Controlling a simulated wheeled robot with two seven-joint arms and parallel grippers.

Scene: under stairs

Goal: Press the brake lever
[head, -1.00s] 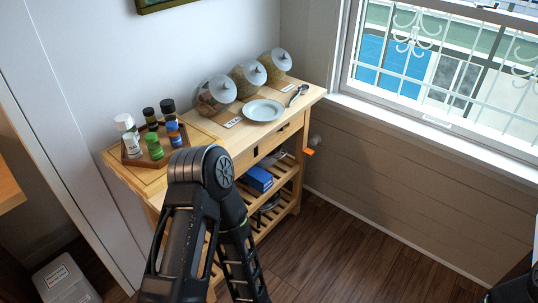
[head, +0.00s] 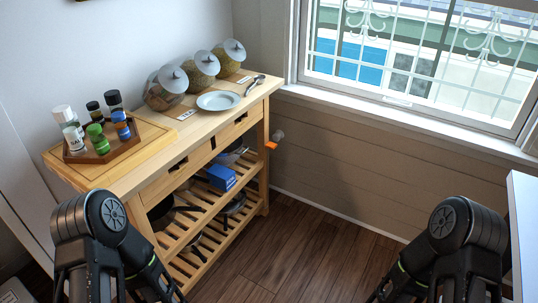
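A small orange lever-like piece (head: 271,146) shows at the right end of the wooden cart (head: 150,178), just below a grey round knob (head: 278,134). I cannot tell if it is the brake lever or exactly what it is fixed to. No other lever stands out. My two arms show only as dark links at the bottom left and bottom right. Both grippers are out of view, and neither arm appears to touch the cart.
The cart top holds a tray of bottles (head: 75,156), several glass jars (head: 201,66) and a plate (head: 218,101). A blue box (head: 221,177) and pans sit on the slatted shelves. Wooden floor (head: 300,248) is open right of the cart. A white-edged surface (head: 522,225) stands far right.

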